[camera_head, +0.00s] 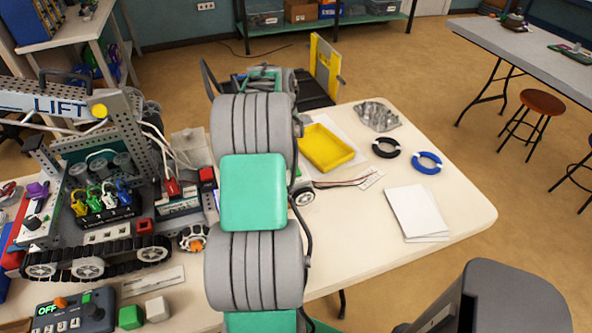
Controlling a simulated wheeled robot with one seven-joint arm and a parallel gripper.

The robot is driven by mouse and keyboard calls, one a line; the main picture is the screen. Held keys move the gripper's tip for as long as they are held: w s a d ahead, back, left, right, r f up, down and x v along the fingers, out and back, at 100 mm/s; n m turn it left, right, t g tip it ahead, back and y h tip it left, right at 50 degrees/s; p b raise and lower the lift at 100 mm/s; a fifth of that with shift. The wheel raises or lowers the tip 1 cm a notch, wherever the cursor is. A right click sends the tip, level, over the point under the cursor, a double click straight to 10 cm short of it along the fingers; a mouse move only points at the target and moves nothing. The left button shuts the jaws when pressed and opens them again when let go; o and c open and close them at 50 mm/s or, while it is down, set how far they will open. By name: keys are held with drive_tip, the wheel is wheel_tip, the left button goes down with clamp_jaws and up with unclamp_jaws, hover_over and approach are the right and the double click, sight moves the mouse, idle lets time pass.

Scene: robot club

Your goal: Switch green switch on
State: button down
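A tracked robot (88,255) marked LIFT stands on the table at the left. On its front, a black block (108,218) carries small upright yellow, green (109,199) and blue parts in a row; they look like switches, but their positions are too small to tell. At the bottom left, a dark control box (70,314) shows a green OFF sign (47,310). It has an orange knob (60,302) and a small green part (87,298) on top. My arm crosses the middle of the view, and my gripper does not show.
The pale table (340,240) holds a yellow tray (325,147), black (386,148) and blue (427,162) rings, and white paper (416,213). Green (131,317) and white (157,309) blocks lie beside the control box. The table's right part has free room.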

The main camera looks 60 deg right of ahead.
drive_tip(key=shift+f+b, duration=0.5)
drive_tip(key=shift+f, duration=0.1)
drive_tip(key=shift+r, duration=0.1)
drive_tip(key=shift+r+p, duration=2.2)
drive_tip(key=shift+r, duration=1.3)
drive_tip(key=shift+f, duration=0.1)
